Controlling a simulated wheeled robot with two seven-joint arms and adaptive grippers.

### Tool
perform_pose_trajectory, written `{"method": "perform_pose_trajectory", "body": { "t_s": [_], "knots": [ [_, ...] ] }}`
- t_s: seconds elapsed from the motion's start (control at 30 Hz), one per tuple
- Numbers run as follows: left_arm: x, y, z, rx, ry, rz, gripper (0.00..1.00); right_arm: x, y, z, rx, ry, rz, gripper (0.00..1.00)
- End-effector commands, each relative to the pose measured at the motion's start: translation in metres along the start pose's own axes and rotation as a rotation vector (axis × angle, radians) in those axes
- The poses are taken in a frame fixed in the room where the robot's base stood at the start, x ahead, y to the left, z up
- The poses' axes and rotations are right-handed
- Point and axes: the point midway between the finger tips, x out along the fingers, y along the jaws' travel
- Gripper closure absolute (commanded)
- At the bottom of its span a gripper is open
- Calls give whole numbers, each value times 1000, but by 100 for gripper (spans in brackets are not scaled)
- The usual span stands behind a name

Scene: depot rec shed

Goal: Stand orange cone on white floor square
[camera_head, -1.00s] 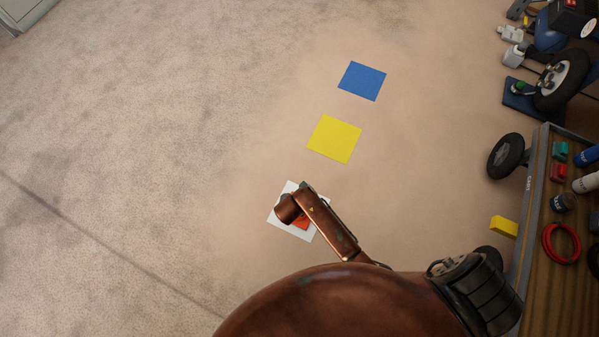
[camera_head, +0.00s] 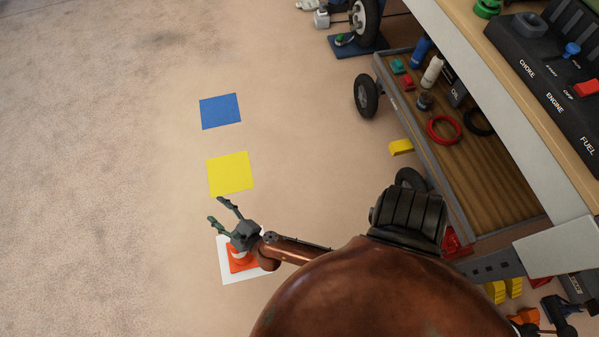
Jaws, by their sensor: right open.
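The orange cone (camera_head: 241,265) has a white band and an orange base. It stands on the white floor square (camera_head: 230,278) and looks upright, with its base inside the square's visible edges. My right gripper (camera_head: 217,210) is open, its two fingers spread and pointing to the upper left. In the picture its body overlaps the cone's top, so the tip is hidden; I cannot tell whether they touch. My right arm hides the right part of the square. My left gripper is out of view.
A yellow floor square (camera_head: 230,173) and a blue floor square (camera_head: 220,111) lie beyond the white one. A wheeled cart (camera_head: 490,170) with a wooden bed stands at the right, a yellow block (camera_head: 401,147) beside it. The floor at left is clear.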

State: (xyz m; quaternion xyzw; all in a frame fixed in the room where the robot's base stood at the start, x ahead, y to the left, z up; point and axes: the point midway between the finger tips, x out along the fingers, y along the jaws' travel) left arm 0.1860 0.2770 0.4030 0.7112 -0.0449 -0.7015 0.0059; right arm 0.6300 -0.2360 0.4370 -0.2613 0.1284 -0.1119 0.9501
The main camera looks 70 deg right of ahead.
Motion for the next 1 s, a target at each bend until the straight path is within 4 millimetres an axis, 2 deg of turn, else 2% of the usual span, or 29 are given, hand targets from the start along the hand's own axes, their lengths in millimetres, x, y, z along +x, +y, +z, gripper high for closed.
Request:
{"method": "perform_pose_trajectory", "body": {
  "t_s": [0.03,0.1,0.17,0.23,0.27,0.37,0.47,0.5,0.57,0.6,0.7,0.83,0.9,1.0],
  "knots": [
    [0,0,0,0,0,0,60,-15,-3,18,-157,-119,34,48],
    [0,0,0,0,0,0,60,-40,4,43,-390,-285,96,48],
    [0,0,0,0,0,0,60,-66,16,56,-598,-415,160,48],
    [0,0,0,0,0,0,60,-101,34,57,-843,-549,252,48],
    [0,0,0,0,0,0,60,-117,42,54,-949,-601,297,48],
    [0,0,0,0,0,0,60,-173,62,24,-1293,-753,475,48],
    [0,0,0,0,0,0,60,-231,64,-30,-1617,-865,705,48],
    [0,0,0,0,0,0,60,-254,57,-54,-1736,-898,812,48],
    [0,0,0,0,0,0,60,-288,39,-90,-1892,-931,979,48],
    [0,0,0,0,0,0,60,-308,23,-111,-1980,-941,1093,48],
    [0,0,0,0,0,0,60,-351,-21,-150,-2128,-942,1344,48],
    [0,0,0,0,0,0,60,-386,-63,-174,-2213,-920,1564,48],
    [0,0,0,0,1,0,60,-395,-75,-178,-2229,-910,1626,48],
    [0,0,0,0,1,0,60,-401,-82,-181,-2237,-903,1663,48]
  ]
}}
